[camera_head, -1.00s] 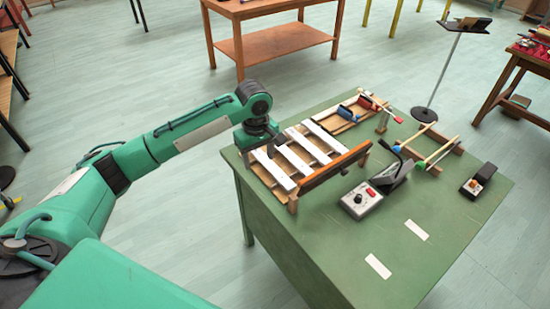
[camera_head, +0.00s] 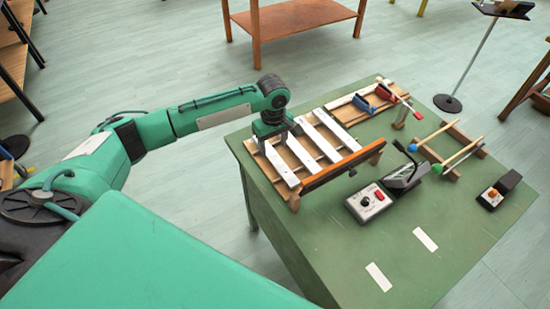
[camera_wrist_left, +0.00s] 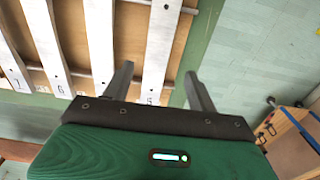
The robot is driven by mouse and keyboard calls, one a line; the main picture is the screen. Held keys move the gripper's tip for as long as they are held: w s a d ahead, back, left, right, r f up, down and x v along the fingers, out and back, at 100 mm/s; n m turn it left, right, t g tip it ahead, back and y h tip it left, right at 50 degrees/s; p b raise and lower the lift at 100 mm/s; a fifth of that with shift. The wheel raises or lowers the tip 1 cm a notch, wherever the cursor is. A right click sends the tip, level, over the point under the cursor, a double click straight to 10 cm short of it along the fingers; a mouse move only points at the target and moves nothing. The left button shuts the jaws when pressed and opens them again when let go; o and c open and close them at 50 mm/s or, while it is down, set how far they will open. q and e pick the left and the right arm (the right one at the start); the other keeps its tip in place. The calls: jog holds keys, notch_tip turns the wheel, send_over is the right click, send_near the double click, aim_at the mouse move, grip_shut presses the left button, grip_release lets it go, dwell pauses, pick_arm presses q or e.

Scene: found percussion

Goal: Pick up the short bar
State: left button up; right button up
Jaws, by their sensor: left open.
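Several white bars lie side by side on a slatted wooden frame on the green table. The end bar (camera_head: 283,168) at the frame's left edge shows in the left wrist view (camera_wrist_left: 162,45), with a mark like a 5 near its end. I cannot compare all lengths; this end bar may be the short bar. My left gripper (camera_head: 271,146) is open over the far left end of the frame. In the left wrist view its fingers (camera_wrist_left: 157,78) stand either side of the end bar. Contact cannot be told. My right gripper is not in view.
A long orange-brown rail (camera_head: 341,167) runs along the frame's near side. A grey control box (camera_head: 369,202), a second wooden frame with sticks (camera_head: 446,150) and a small black device (camera_head: 498,189) stand to the right. The table's left edge is close to my gripper.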

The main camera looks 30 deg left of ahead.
aim_at(275, 158)
pick_arm(q)
notch_tip(275, 158, down, 4)
jog(key=shift+w+d+f+p, duration=0.15)
jog(key=shift+p, duration=0.3)
jog(key=shift+f, duration=0.45)
jog(key=c, duration=1.2)
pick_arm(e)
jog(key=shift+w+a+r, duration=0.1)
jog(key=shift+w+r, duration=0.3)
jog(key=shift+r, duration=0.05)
pick_arm(q)
jog(key=shift+r, duration=0.15)
